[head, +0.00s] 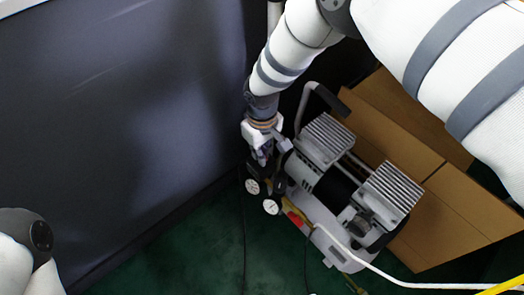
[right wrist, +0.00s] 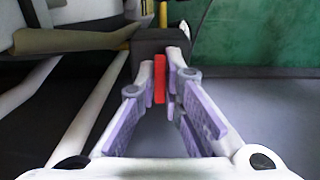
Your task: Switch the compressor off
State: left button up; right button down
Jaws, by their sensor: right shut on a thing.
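The compressor (head: 335,185) stands on the green floor, with grey finned cylinder heads, a light tank and two round gauges (head: 262,196) at its left end. My right gripper (head: 264,158) reaches down at the compressor's left end, just above the gauges. In the right wrist view, the fingers of my right gripper (right wrist: 163,75) are closed on a red switch piece (right wrist: 160,80) below a dark box (right wrist: 160,40). The fingers hide this piece in the head view. My left gripper is out of view; only part of my left arm shows at lower left.
Cardboard boxes (head: 455,215) stand close behind and right of the compressor. A large dark panel (head: 120,110) rises on the left, near my right gripper. A white hose (head: 385,275) and dark cables run over the floor. Green floor (head: 200,245) is open in front.

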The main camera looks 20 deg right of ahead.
dwell(0.5)
jog(key=c, duration=1.7)
grip_release()
notch_tip(320, 180, up, 12)
